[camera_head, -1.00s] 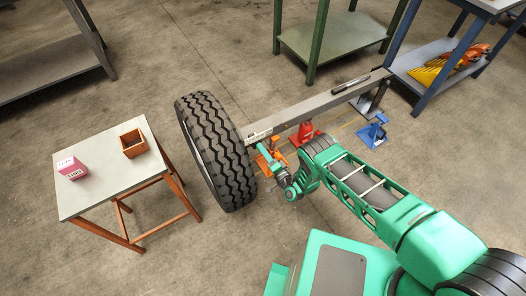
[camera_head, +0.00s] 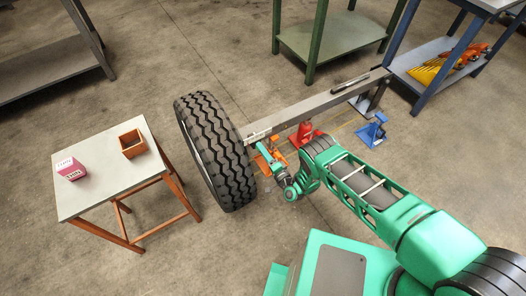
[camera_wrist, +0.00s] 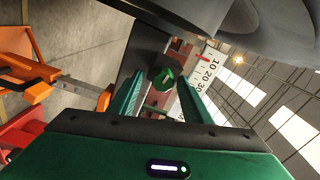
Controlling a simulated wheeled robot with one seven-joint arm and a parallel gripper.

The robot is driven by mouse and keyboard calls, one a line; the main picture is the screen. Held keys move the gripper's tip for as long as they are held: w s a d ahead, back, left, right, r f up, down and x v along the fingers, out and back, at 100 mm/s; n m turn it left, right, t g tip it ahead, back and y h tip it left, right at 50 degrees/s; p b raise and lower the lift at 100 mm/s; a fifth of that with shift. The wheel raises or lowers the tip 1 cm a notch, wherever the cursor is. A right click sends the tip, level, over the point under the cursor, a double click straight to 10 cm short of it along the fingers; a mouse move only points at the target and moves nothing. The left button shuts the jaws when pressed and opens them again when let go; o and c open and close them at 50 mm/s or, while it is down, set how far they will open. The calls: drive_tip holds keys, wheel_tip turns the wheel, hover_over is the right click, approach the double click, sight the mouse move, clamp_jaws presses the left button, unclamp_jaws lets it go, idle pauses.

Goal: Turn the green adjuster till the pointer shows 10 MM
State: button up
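The green adjuster (camera_wrist: 164,78) is a small faceted knob on a dark block in the wrist view. My gripper (camera_wrist: 160,80) has its two green fingers spread, one on each side of the knob, with a gap visible at the left finger. Whether the right finger touches the knob I cannot tell. A white scale (camera_wrist: 208,72) marked 10, 20, 30 stands to the right of the knob. Its red pointer (camera_wrist: 203,57) lies close to the 10 mark; the exact reading is too small to tell. In the head view my gripper (camera_head: 265,149) is by the beam near the wheel.
A large tire (camera_head: 220,150) stands at the left end of a grey beam (camera_head: 315,108). Orange (camera_head: 268,158), red (camera_head: 304,134) and blue (camera_head: 373,132) stands are around the beam. A small table (camera_head: 100,190) with a pink box (camera_head: 71,168) and brown bin (camera_head: 132,144) is at left.

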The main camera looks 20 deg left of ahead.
drive_tip(key=shift+r, duration=0.1)
drive_tip(key=v, duration=1.1)
drive_tip(key=shift+a, duration=0.1)
drive_tip(key=w+a+n, duration=0.6)
drive_tip(key=a+n, duration=0.2)
drive_tip(key=n, duration=0.8)
drive_tip(key=shift+w+r, duration=0.15)
drive_tip(key=shift+w, duration=0.1)
drive_tip(key=shift+c, duration=0.2)
drive_tip(key=c, duration=1)
